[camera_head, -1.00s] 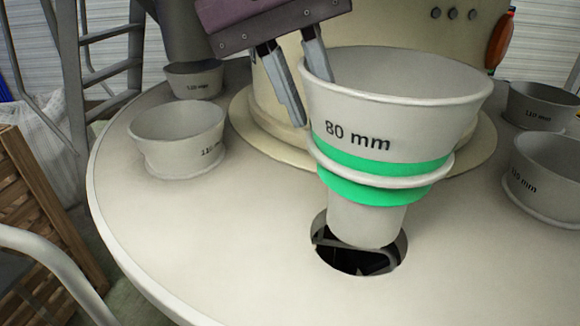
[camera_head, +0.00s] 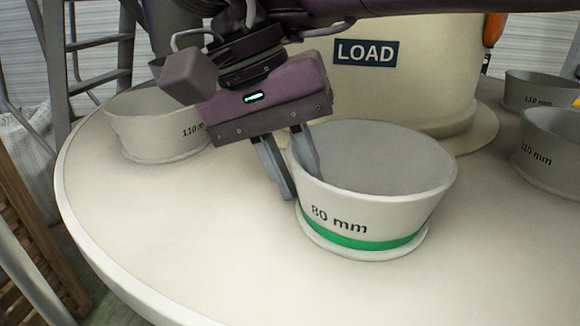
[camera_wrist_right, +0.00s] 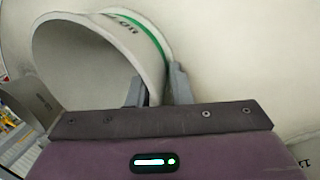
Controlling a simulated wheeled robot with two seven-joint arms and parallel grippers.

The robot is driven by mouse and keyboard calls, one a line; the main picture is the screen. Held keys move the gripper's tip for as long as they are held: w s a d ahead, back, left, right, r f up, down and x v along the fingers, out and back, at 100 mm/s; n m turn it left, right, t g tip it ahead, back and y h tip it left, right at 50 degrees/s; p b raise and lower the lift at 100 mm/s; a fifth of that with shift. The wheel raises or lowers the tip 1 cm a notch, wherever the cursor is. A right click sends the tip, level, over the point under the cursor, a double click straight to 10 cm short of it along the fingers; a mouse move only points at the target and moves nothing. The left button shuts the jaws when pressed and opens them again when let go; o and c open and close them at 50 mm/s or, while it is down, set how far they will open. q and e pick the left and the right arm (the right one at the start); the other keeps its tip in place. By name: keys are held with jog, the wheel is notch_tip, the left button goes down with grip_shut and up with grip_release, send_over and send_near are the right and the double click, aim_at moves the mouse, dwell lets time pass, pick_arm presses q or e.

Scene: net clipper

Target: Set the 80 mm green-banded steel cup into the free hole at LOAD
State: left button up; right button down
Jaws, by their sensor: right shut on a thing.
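The 80 mm steel cup (camera_head: 385,205), grey with a green band, stands about upright on the round table below the LOAD sign (camera_head: 365,53). Its lower flange is level with the tabletop and appears to touch it. The narrow lower part and the hole are hidden beneath it. My right gripper (camera_head: 297,178) is shut on the cup's left rim, one finger inside the wall and one outside. The right wrist view also shows the cup (camera_wrist_right: 85,65) with its wall between the fingers (camera_wrist_right: 156,88). My left gripper is not in view.
Another 110 mm cup (camera_head: 150,130) stands at left behind my gripper. Two more, a near one (camera_head: 555,150) and a far one (camera_head: 540,90), stand at right. The cream central column (camera_head: 430,85) rises behind the cup. The front of the tabletop (camera_head: 200,230) is clear.

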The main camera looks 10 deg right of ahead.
jog(key=shift+s, duration=0.1)
jog(key=c, duration=1.3)
grip_release()
jog(key=shift+f, duration=0.1)
jog(key=shift+r, duration=0.35)
jog(key=p+v, duration=0.7)
jog(key=v, duration=0.4)
jog(key=shift+a+r, duration=0.2)
jog(key=shift+r, duration=0.1)
